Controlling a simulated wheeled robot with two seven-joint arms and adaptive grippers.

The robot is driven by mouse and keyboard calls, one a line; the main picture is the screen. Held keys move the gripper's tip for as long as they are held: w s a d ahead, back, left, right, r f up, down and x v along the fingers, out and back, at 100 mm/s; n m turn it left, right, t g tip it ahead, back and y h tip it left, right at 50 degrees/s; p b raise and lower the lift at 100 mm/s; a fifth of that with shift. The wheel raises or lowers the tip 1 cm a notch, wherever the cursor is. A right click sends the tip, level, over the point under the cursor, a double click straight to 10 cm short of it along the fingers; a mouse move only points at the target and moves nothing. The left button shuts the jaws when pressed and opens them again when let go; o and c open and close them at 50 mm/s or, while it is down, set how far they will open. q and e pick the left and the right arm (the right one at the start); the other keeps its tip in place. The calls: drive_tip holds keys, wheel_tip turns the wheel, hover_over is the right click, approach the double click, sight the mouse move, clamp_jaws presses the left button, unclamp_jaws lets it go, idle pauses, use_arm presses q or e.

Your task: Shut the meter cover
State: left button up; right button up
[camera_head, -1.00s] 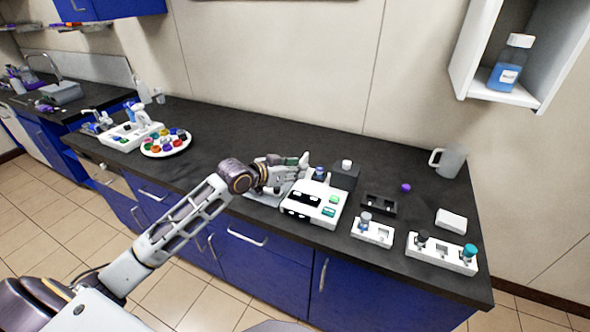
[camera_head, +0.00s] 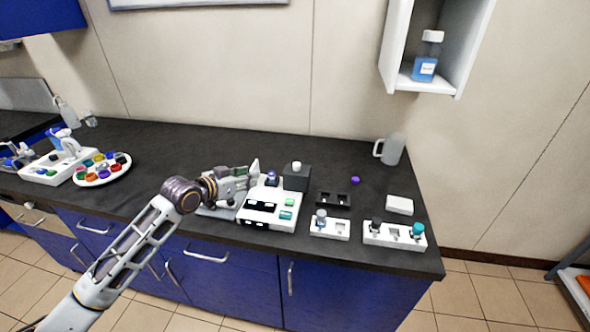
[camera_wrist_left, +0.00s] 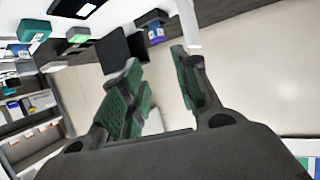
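The white meter (camera_head: 270,209) with dark windows and green buttons sits on the dark bench in the head view. A pale upright piece (camera_head: 255,172), perhaps the cover, stands at its back left, by my gripper's tip; I cannot tell whether it is joined to the meter. My left gripper (camera_head: 243,180) is at the meter's left back side, over a grey plate. In the left wrist view my left gripper (camera_wrist_left: 157,85) has its green-padded fingers apart, with no object held between them. A white bar-like part (camera_wrist_left: 188,22) shows close to the right-hand fingertip. My right gripper is out of view.
A dark box (camera_head: 296,178) with a white-topped item stands behind the meter, next to a small blue-capped bottle (camera_head: 272,179). White holders (camera_head: 330,228) and (camera_head: 395,235) lie to the right. A round plate of coloured caps (camera_head: 102,169) is at left. Bench between plate and arm is clear.

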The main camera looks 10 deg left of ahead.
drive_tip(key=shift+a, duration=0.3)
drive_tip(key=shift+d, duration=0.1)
